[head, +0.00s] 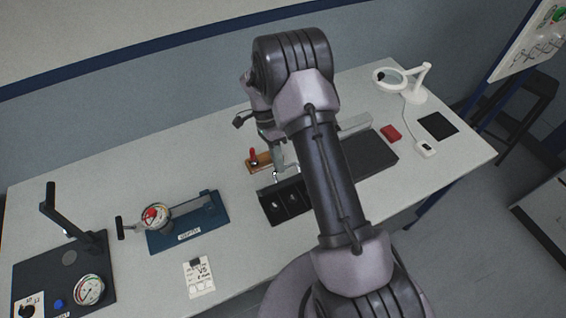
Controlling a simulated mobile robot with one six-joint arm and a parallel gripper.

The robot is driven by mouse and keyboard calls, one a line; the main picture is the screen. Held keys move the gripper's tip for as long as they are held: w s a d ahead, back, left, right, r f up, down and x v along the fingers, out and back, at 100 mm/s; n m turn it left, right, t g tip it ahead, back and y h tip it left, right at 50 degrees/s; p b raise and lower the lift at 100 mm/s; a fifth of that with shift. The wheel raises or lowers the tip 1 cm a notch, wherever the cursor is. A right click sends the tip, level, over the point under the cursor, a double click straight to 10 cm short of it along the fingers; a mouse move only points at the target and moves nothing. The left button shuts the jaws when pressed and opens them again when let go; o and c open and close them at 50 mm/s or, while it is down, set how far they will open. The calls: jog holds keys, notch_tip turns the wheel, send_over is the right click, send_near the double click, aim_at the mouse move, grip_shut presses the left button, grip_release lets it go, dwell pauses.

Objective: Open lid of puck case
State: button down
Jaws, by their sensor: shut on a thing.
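The puck case appears to be the small black case (287,204) left of my forearm on the table. Its dark inside or top face shows two sections with small pale marks. A thin light edge runs along its far side. My gripper (277,173) is at that far edge, pointing down, and appears shut on the lid there. The fingertips are small and partly hidden, so the exact grip and the lid's angle are unclear. My forearm hides the case's right side.
A wooden block with a red handle (258,161) stands close behind the gripper. A blue gauge fixture (190,222) is left, a black gauge stand (65,270) farther left. A dark flat plate (370,160), red box (391,133) and magnifier lamp (412,85) are right.

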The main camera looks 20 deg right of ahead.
jog(key=w+f+g+b, duration=0.1)
jog(key=w+f+b, duration=0.1)
jog(key=w, duration=0.4)
jog(key=shift+w+a+f+g+b, duration=0.15)
jog(key=shift+w+f+g+b, duration=0.2)
jog(key=shift+f, duration=0.35)
jog(key=shift+w, duration=0.2)
jog(key=c, duration=1.5)
grip_release()
